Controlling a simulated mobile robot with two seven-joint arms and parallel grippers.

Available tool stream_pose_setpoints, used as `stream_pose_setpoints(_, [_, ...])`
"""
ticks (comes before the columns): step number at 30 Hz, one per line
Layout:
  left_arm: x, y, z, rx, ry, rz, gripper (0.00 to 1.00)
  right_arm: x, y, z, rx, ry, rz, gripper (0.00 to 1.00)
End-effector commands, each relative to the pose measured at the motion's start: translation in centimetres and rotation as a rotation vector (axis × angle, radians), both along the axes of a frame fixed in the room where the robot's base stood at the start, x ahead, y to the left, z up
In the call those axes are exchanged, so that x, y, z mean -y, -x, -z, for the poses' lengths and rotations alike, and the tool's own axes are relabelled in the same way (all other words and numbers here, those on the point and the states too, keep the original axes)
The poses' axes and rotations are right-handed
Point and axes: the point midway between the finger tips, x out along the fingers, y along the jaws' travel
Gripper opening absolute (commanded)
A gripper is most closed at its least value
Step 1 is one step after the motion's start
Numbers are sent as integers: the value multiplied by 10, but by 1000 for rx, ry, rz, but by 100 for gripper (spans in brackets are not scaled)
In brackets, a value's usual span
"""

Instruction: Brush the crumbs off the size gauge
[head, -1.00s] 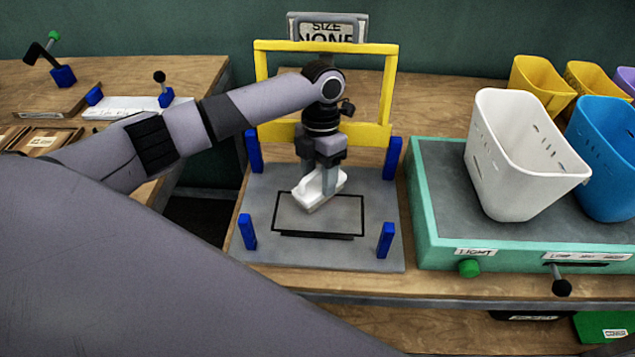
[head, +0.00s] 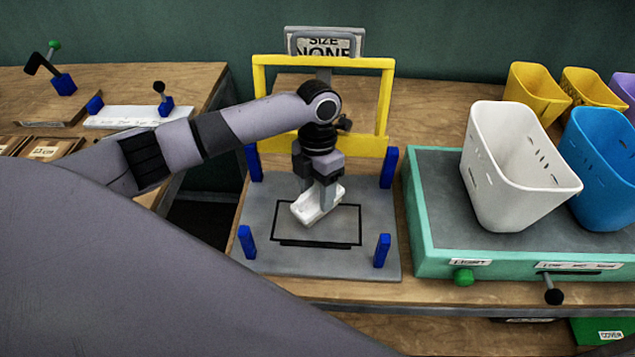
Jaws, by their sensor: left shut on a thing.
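The size gauge has a grey base plate (head: 265,205) with a black rectangle outline, a blue post near each corner and a yellow frame (head: 385,100) standing over its back. Its sign (head: 324,44) reads "SIZE NONE". My left gripper (head: 318,203) is over the plate, pointing down, shut on a white block-like thing (head: 312,211), likely the brush. The white thing is tilted, at or just above the back left part of the outline. I cannot tell whether it touches the plate. No crumbs can be made out. My right gripper is not in view.
A teal-edged scale-like box (head: 418,215) stands to the right, bearing a white bin (head: 510,175) and a blue bin (head: 597,170). Yellow bins (head: 537,90) stand behind.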

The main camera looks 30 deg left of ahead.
Motion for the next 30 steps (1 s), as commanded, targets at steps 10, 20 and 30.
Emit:
stream_pose_setpoints(10, [13,27,4,-7,0,5,5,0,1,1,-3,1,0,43])
stream_pose_setpoints(20, [20,40,8,-21,3,9,5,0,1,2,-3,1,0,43])
stream_pose_setpoints(30, [21,40,-7,-20,2,14,6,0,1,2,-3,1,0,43])
